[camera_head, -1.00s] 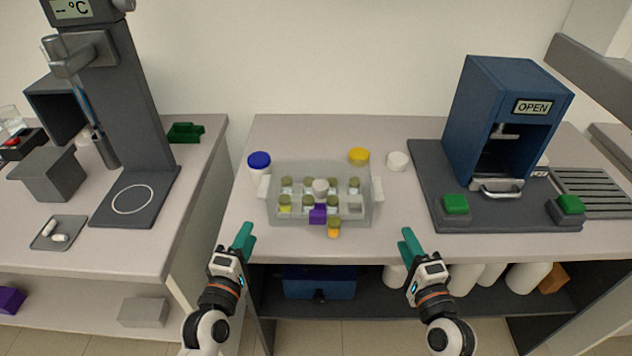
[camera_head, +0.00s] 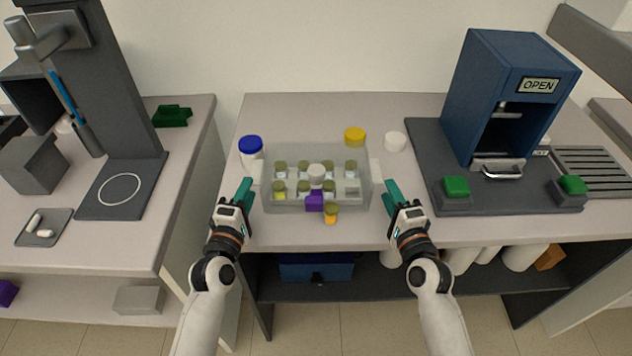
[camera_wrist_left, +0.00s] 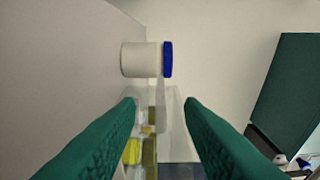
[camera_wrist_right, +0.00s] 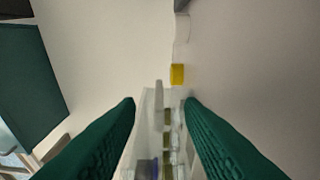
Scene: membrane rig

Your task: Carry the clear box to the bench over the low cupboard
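The clear box (camera_head: 283,206) stands on the bench in front of me with several small capped vials, a white-capped one and a purple piece in it. My left gripper (camera_head: 243,192) is at the box's left end, its teal fingers apart. In the left wrist view the box's end wall and handle (camera_wrist_left: 172,115) lie between the open fingertips (camera_wrist_left: 160,104). My right gripper (camera_head: 391,194) is at the right end, also open. In the right wrist view the right handle (camera_wrist_right: 159,110) shows between its fingertips (camera_wrist_right: 160,104). I cannot tell whether the fingers touch the box.
A blue press (camera_head: 480,95) stands right. The left bench (camera_head: 120,245) lies across a gap.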

